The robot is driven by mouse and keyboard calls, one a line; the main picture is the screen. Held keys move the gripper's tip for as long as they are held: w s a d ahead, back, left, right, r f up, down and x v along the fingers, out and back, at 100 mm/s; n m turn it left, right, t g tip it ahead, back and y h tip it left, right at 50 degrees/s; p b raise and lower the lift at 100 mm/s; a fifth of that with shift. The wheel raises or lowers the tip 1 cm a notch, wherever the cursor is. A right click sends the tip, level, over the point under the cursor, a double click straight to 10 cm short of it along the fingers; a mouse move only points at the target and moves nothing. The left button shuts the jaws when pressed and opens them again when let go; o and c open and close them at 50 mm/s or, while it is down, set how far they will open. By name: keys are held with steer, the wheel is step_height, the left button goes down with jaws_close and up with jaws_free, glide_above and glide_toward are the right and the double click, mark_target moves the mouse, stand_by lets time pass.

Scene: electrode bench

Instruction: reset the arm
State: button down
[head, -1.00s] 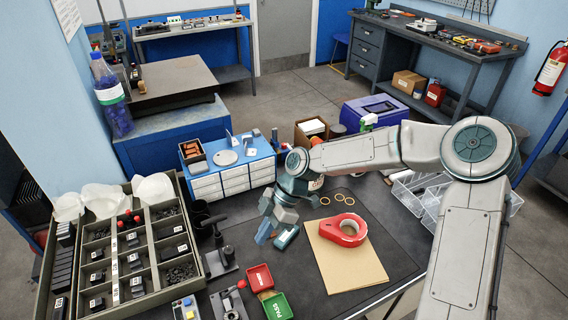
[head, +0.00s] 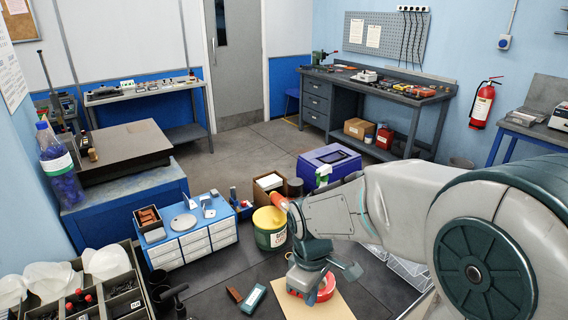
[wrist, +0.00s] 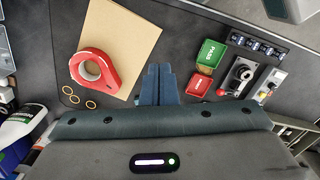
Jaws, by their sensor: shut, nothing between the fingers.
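My gripper (wrist: 158,72) shows in the wrist view as two blue-grey fingers pressed together with nothing between them. It points over the dark bench top, between the red tape dispenser (wrist: 92,70) on the left and the small red tray (wrist: 199,86) on the right. In the head view my arm reaches in from the right and bends down over the bench.
A brown board (wrist: 122,42) lies under the dispenser, near several yellow rings (wrist: 75,99). A green tray (wrist: 211,54) and a small lever device (wrist: 240,74) stand right. In the head view, a yellow-green tin (head: 269,229) and blue drawer unit (head: 197,240) stand behind.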

steer(key=s+d+r+m+t, duration=0.3)
steer(key=s+d+r+m, duration=0.5)
steer(key=m, duration=0.3)
steer(key=shift+s+d+r+t, duration=0.15)
steer(key=shift+s+d+t, duration=0.25)
steer(key=shift+s+d, duration=0.25)
